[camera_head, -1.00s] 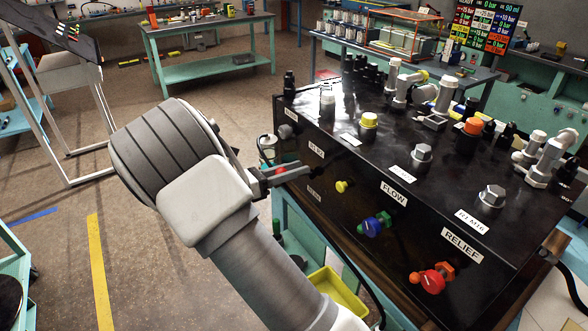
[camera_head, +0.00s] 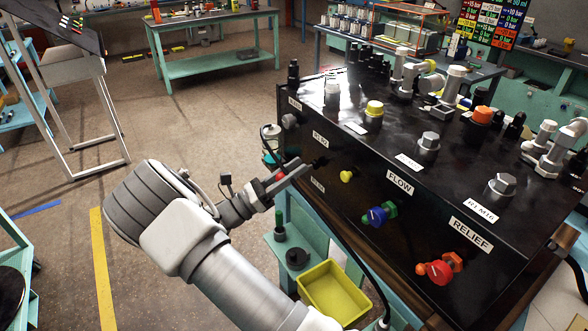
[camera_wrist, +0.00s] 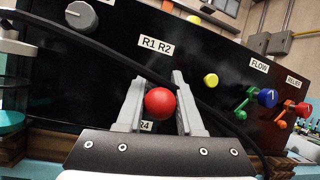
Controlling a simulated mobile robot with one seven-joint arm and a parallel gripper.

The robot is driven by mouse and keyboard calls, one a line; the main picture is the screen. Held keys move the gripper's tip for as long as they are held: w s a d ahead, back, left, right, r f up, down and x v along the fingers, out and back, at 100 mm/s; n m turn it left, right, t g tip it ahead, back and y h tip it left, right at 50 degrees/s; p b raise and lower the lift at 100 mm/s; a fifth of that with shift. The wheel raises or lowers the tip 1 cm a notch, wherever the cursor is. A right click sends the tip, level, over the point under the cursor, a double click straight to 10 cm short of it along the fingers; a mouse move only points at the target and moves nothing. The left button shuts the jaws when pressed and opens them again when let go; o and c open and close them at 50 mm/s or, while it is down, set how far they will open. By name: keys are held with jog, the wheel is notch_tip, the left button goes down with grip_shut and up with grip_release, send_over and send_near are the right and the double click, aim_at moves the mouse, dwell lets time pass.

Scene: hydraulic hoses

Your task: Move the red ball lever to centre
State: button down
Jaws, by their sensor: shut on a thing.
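The red ball lever's ball (camera_wrist: 160,102) sits between the two grey fingers of my gripper (camera_wrist: 160,108) in the wrist view. The fingers are shut on it. In the head view the red ball (camera_head: 281,176) shows at my gripper (camera_head: 293,175), in front of the left part of the black panel's front face. The lever's rod behind the ball is hidden. An "R1 R2" label (camera_wrist: 161,44) is above the ball in the wrist view, and a partly covered "R4" label (camera_wrist: 146,126) is below it.
The black box (camera_head: 330,215) has a yellow knob (camera_head: 347,176), a blue knob (camera_head: 378,215) and a red relief knob (camera_head: 438,270) to the right. A black hose (camera_wrist: 100,55) crosses the panel near my fingers. A yellow bin (camera_head: 335,292) is below. Open floor lies left.

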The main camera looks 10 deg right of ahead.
jog(key=c, duration=0.5)
grip_release()
jog(key=shift+c, duration=0.2)
jog(key=b+v, duration=0.2)
jog(key=v, duration=1.5)
jog(key=shift+a+f, duration=0.15)
jog(key=shift+a, duration=0.05)
jog(key=shift+s+a, duration=0.1)
